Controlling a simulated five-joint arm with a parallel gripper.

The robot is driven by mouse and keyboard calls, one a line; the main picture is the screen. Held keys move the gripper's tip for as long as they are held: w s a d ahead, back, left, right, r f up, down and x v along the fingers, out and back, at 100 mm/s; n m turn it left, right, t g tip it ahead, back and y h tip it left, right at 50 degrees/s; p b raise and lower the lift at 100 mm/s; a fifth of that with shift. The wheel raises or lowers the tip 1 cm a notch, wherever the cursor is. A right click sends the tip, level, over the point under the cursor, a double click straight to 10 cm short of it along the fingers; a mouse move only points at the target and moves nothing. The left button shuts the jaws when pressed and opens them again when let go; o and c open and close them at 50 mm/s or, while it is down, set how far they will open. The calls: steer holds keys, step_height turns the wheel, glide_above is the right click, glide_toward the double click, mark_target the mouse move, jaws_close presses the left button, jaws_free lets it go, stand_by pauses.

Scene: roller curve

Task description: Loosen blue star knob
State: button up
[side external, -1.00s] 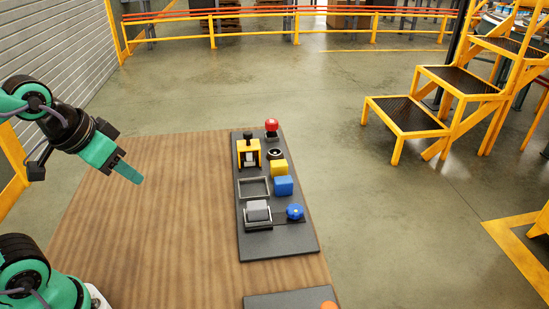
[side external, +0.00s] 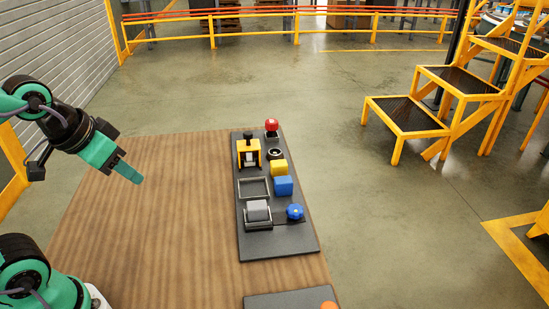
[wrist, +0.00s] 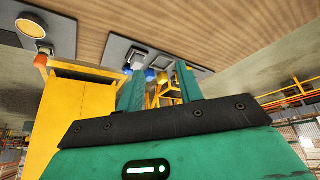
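The blue star knob (side external: 295,211) sits at the right near part of a dark panel (side external: 280,244) on the wooden table, beside a grey block in a frame (side external: 258,211). My gripper (side external: 130,173) is in the air over the left part of the table, well left of the knob and touching nothing. In the wrist view my gripper (wrist: 158,88) shows two green fingers apart with nothing held between them. Small blue shapes show past the fingers there, but I cannot tell which is the knob.
The panel also carries a red ball-topped part (side external: 272,125), a yellow fixture (side external: 248,154), a yellow block (side external: 279,168), a blue block (side external: 283,186) and an open tray (side external: 241,188). A second dark panel (side external: 275,300) lies at the near edge. The table's left half is clear.

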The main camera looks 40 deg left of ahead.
steer(key=o, duration=0.5)
steer(key=w+d+r+m+g, duration=0.1)
steer(key=w+d+m+g, duration=0.35)
steer(key=w+m, duration=1.15)
steer(key=w+d+f+m, duration=0.4)
steer(key=w+f+m, duration=0.1)
steer(key=w+d+f+m, duration=0.4)
steer(key=d+f, duration=0.1)
steer(key=w+d+f+m+g, duration=0.1)
steer(key=w+d+f+m, duration=0.3)
steer(key=w+f+m, duration=0.1)
steer(key=shift+w+d+f+m, duration=0.15)
steer(key=shift+w+d+m, duration=0.15)
steer(key=shift+w, duration=0.05)
